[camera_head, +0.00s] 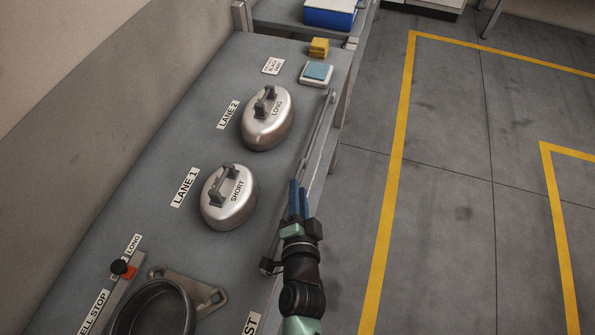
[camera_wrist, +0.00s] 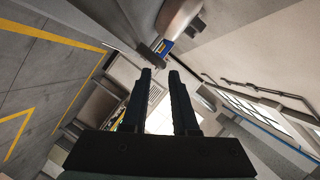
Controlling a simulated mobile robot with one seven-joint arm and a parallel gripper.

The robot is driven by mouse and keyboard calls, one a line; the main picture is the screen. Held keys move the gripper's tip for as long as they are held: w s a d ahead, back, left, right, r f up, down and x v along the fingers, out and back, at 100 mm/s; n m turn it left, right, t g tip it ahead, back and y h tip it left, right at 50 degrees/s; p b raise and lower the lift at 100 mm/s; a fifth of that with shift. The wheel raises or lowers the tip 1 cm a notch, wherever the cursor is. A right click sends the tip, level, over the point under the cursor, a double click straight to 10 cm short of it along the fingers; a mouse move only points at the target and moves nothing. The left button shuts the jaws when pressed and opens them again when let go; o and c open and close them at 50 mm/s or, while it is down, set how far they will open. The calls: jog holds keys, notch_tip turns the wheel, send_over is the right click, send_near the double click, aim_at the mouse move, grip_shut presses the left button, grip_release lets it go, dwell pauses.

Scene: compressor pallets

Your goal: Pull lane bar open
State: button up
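The lane bar (camera_head: 318,128) is a thin grey metal bar along the right edge of the grey table, beside the two lanes. Its far end shows clearly; its nearer part is hidden by my gripper and arm. My gripper (camera_head: 298,185) is at this edge, right of the lane 1 cover, its blue fingers pointing along the bar toward the far end. In the wrist view its two dark fingers (camera_wrist: 160,72) stand apart with nothing seen between them. I cannot tell whether they touch the bar.
Metal domed covers marked SHORT (camera_head: 229,208) and LONG (camera_head: 262,135) sit at lanes 1 and 2. A dark round pan (camera_head: 152,312) and a selector (camera_head: 123,268) are nearer. A blue-topped block (camera_head: 317,72) and yellow block (camera_head: 319,47) lie at the far end. Open floor lies right.

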aim_at(297, 173)
jog(key=shift+b+x, duration=0.4)
jog(key=shift+x, duration=2.6)
grip_shut()
